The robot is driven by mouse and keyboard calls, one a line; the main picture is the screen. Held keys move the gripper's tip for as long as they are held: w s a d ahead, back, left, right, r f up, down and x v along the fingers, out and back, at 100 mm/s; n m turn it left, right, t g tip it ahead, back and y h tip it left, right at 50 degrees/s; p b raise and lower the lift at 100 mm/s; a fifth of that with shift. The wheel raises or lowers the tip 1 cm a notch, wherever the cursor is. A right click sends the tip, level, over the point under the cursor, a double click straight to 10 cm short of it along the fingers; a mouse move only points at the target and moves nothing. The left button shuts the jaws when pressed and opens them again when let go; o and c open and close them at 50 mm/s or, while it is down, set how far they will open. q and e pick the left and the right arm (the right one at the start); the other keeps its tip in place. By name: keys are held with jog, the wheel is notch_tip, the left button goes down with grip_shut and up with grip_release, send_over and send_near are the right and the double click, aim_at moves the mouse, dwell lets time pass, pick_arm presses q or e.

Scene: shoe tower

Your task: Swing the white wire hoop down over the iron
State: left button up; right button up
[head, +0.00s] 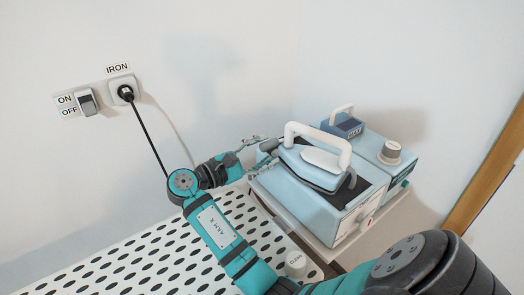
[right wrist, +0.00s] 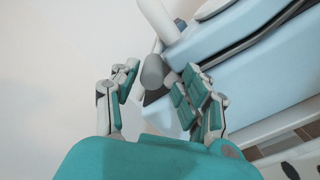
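The iron (head: 314,176), light blue with a dark rim, rests on the blue station (head: 342,207). A thick white loop-shaped bar (head: 318,140) rises over the iron; I cannot tell whether it is the hoop or the iron's handle. No separate thin white wire shows clearly. My right gripper (head: 254,152) is left of the iron's end. In the right wrist view, its fingers (right wrist: 157,82) are apart, with a grey cylinder (right wrist: 152,72) between or just beyond them. Contact is unclear. The light blue body also shows there (right wrist: 235,55). My left gripper is out of view.
A perforated white board (head: 150,262) lies at lower left. A black plug (head: 126,93) with a cord sits in the IRON socket, beside an ON/OFF switch (head: 87,102). A knob (head: 391,150) and small blue tank (head: 343,125) are behind the iron.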

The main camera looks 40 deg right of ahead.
jog(key=shift+r, duration=0.15)
jog(key=a, duration=0.8)
jog(key=shift+w, duration=0.45)
